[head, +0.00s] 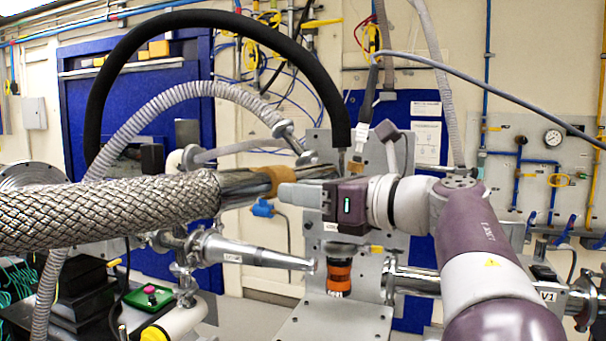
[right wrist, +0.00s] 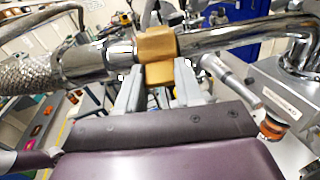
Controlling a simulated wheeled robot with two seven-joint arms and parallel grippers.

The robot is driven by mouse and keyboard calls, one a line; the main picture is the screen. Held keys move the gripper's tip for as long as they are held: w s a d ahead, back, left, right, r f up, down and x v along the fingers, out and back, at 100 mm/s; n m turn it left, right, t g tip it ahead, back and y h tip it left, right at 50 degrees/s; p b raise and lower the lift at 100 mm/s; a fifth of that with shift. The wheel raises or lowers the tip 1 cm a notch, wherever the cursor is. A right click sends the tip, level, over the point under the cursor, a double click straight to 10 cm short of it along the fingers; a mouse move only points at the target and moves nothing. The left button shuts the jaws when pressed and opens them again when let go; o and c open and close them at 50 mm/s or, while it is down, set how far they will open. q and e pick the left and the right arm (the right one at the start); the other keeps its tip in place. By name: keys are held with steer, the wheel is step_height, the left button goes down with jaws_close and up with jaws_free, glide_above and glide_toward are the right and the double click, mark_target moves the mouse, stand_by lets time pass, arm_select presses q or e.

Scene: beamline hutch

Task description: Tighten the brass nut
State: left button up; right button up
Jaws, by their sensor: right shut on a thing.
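The brass nut (head: 281,177) is a tan-gold hex collar on a shiny metal pipe, at the end of a braided metal hose (head: 110,210). In the right wrist view the nut (right wrist: 157,45) sits between the hose's steel end fitting and a curved chrome pipe. My right gripper (head: 286,191) reaches in from the right. Its two grey fingers (right wrist: 158,82) are shut on the nut, one on each side. The fingers partly hide the nut's lower side. My left gripper is not in view.
A black hose (head: 215,18) arches over the pipe. A grey upright plate (head: 318,150) stands behind.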

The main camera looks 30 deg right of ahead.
mark_target(286, 175)
steer(key=r+g+h+p, duration=0.1)
steer(key=g+p, duration=0.1)
steer(key=p, duration=0.4)
steer(key=r+g+h+p, duration=0.1)
steer(key=r+g+p, duration=0.1)
steer(key=p, duration=0.4)
steer(key=w+r+g+h+p, duration=0.1)
steer(key=r+g+p, duration=0.1)
steer(key=g+p, duration=0.2)
steer(key=shift+w+a+h+p, duration=0.1)
steer(key=shift+a+h+p, duration=0.15)
steer(key=shift+p, duration=0.65)
steer(key=shift+w+g+h+p, duration=0.1)
steer(key=shift+g+h+p, duration=0.15)
steer(key=shift+g+p, duration=0.3)
steer(key=shift+f, duration=0.15)
steer(key=o, duration=1.1)
steer(key=shift+c, duration=0.2)
steer(key=p+v, duration=0.1)
steer(key=v, duration=1.1)
steer(key=shift+r, duration=0.3)
steer(key=shift+d, duration=0.1)
